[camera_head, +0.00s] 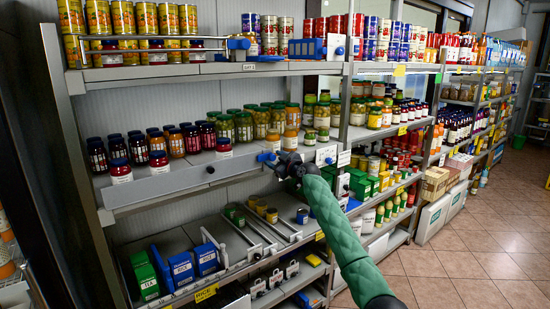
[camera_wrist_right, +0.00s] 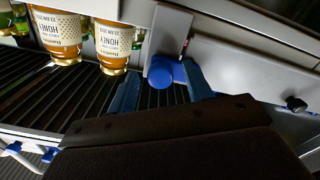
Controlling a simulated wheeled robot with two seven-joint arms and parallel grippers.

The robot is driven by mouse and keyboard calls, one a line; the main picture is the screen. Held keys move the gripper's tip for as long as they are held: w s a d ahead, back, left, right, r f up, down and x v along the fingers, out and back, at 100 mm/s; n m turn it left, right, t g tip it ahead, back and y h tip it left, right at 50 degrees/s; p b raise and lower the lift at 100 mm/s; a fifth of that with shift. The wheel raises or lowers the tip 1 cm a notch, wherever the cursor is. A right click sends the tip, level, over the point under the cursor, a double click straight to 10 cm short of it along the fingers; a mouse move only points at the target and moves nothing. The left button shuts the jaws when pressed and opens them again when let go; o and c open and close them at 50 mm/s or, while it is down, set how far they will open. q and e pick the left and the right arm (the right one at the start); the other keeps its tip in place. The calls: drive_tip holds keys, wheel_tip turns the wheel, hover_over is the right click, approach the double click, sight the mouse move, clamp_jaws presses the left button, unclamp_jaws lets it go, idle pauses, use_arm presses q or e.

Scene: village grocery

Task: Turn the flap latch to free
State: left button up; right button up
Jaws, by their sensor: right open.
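The flap (camera_head: 180,181) is a long grey panel along the front of the middle shelf, with a small dark knob on its face; it also shows at the right of the right wrist view (camera_wrist_right: 240,72). At its right end is the blue flap latch (camera_head: 266,157), a round knob with a short arm, beside a grey bracket. In the right wrist view the latch (camera_wrist_right: 162,73) lies between the blue fingers of my right gripper (camera_wrist_right: 158,88). That gripper (camera_head: 276,162) is open; whether a finger touches the latch I cannot tell. My left gripper is out of view.
Honey jars (camera_wrist_right: 112,45) stand close beside the latch. Dark and amber jars (camera_head: 158,166) stand behind the flap. Cans fill the shelf above; blue and green boxes (camera_head: 180,268) stand on the lower shelf. The tiled floor (camera_head: 490,245) at right is clear.

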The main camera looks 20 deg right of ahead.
drive_tip(key=shift+w, duration=0.1)
drive_tip(key=c, duration=1)
